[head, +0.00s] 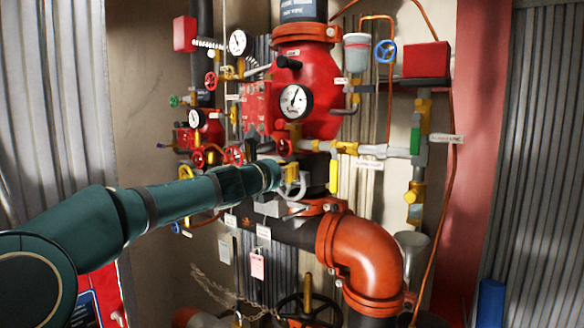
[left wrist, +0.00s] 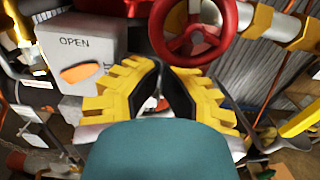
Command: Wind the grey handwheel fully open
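A dark handwheel (head: 308,308) on a brass-coloured stem sits low in the head view, cut by the bottom edge. It is the only near-grey wheel I can make out; I cannot tell whether it is the grey handwheel meant. My left gripper (head: 296,184) is well above it, beside the red riser. In the left wrist view, the yellow, ribbed fingers of this gripper (left wrist: 164,66) come together at the tips, with nothing visible between them. A grey box (left wrist: 90,45) marked OPEN with an orange indicator is just left of the fingers. My right gripper is not in view.
A red handwheel (left wrist: 200,28) is close ahead of the fingertips. A large gauge (head: 295,101), the thick orange elbow pipe (head: 368,255) and a pink tag (head: 257,266) surround the work area. Several small coloured valves crowd the left side.

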